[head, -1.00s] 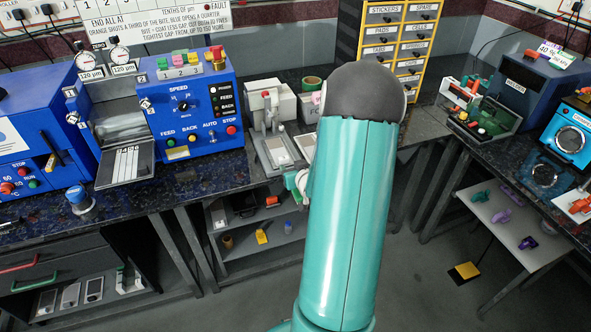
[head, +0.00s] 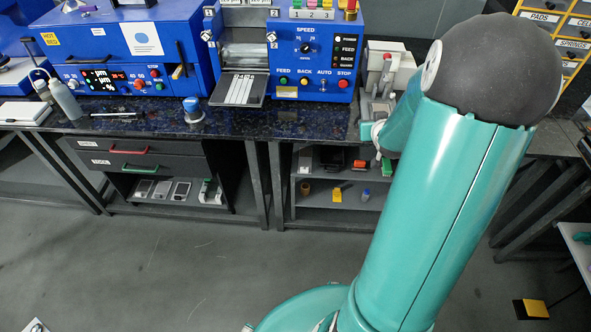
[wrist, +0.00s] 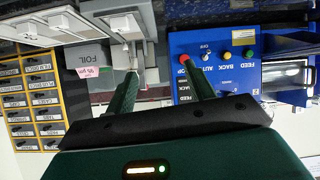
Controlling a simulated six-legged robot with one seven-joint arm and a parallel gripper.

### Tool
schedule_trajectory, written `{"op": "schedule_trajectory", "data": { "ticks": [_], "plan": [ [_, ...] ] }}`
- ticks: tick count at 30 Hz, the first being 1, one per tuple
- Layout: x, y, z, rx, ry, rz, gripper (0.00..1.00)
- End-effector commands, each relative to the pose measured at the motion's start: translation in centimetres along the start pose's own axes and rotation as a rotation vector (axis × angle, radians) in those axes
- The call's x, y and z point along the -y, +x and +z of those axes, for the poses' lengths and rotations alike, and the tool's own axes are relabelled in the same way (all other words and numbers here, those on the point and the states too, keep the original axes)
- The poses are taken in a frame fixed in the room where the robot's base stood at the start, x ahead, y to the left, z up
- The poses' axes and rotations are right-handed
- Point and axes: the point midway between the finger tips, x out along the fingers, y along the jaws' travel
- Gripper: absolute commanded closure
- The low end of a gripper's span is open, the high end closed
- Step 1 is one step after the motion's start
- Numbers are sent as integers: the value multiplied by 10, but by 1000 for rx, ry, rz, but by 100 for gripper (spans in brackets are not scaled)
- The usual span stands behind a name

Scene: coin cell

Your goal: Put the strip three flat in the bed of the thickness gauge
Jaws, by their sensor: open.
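Pale strips lie side by side on the sloping dark tray (head: 217,99) at the front of the blue roller machine (head: 345,82) in the head view; I cannot read which is strip three. A grey-white bench device (head: 404,66), likely the thickness gauge, stands right of that machine, partly hidden by my arm; its bed is not clear. My gripper (wrist: 160,68) is open in the wrist view, with no strip seen between its fingers. One finger overlaps the grey device in that view, and the other overlaps the blue machine's panel (wrist: 214,77). I cannot tell whether they touch.
A blue-topped knob or stamp (head: 193,109) stands left of the tray. A bottle (head: 66,98) is farther left. The wrist view shows a FOIL box (wrist: 92,57) and a drawer cabinet (wrist: 36,115). The floor (head: 200,260) before the bench is open.

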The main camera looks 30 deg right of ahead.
Motion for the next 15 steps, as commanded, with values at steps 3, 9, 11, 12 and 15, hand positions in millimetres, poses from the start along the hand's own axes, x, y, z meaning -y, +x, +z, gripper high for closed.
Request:
{"op": "schedule_trajectory", "data": {
  "ticks": [3,9,11,12,15],
  "plan": [
    [45,-37,-30,60,-59,-20,46],
    [110,-111,-52,172,-119,-64,46],
    [128,-137,-54,204,-133,-83,46],
    [139,-154,-54,226,-141,-97,46],
    [165,-200,-51,281,-164,-143,46]
  ]
}}
